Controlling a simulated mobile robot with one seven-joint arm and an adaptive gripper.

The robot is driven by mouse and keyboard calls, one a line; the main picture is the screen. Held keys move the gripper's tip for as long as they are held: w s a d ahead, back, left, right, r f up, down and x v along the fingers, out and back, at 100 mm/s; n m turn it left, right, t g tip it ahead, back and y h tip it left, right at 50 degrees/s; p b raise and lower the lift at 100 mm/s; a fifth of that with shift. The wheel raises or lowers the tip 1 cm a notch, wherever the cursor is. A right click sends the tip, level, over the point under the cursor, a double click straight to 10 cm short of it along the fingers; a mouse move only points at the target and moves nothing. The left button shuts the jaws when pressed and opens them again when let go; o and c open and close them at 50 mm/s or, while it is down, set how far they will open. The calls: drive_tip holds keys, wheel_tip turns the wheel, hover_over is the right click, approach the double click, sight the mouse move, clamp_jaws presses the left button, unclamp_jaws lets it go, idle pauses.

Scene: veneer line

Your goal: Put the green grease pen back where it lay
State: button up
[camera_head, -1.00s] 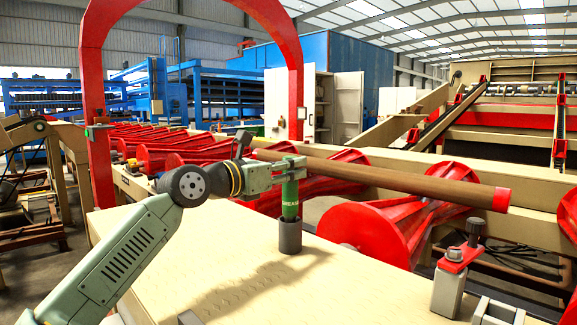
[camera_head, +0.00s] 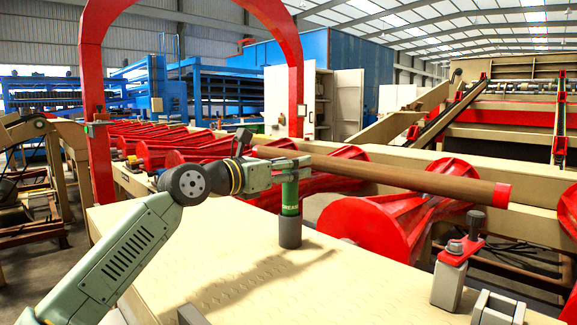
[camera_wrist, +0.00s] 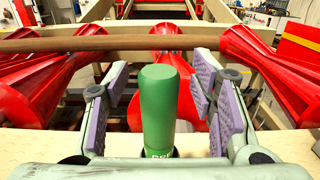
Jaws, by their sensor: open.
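The green grease pen (camera_head: 290,194) stands upright with its lower part in a dark grey cup (camera_head: 289,233) on the beige top surface. Lettering shows on its side just above the cup. My gripper (camera_head: 296,163) is around the upper part of the pen, level with its top. In the wrist view the pen (camera_wrist: 158,110) stands between the two purple-padded fingers (camera_wrist: 160,105), with a clear gap on each side. The gripper is open and touches neither side of the pen there. The inside of the cup is hidden.
A long brown pole (camera_head: 420,181) with a red end lies just behind the gripper, above red rollers (camera_head: 375,230). A clamp with a red plate (camera_head: 459,252) stands at the right edge of the beige surface (camera_head: 340,290). The surface front is clear.

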drive_tip(key=v, duration=1.2)
